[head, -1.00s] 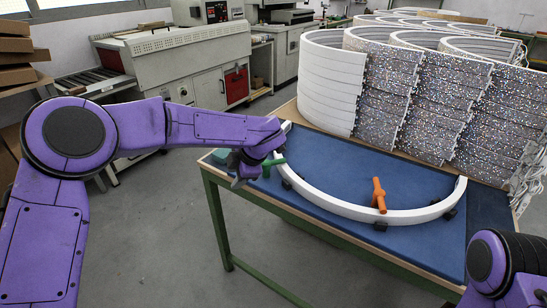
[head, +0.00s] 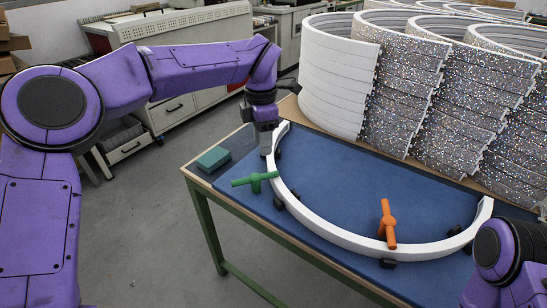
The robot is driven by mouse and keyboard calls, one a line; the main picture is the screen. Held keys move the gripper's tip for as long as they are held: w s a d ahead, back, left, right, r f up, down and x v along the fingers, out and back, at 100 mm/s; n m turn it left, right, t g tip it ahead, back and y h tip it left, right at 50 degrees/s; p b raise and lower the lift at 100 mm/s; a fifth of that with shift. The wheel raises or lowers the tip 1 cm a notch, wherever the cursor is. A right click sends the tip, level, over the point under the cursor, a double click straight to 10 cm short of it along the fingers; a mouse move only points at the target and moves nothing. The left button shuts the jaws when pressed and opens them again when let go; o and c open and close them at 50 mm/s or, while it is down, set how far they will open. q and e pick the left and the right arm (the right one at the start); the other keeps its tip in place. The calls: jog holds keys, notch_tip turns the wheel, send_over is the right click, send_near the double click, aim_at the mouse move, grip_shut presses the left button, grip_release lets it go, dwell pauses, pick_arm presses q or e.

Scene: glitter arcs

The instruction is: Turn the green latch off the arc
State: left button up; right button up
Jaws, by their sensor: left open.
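The green latch (head: 255,182) is at the left part of the white arc (head: 345,236). An orange latch (head: 387,222) stands at the arc's front right, across the band. Only a purple part of my right arm shows at the lower right; its gripper is out of view.
The blue-topped table (head: 345,185) has a green frame. A teal block (head: 213,159) lies at its left corner. Dark supports (head: 279,202) sit along the arc. Stacked glittery arcs (head: 400,100) fill the back right. The mat inside the arc is clear.

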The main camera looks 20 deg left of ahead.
aim_at(256, 183)
pick_arm(q)
notch_tip(256, 183, down, 10)
jog(key=shift+d+r, duration=0.15)
jog(key=shift+s+f, duration=0.1)
jog(key=shift+f, duration=0.15)
grip_shut()
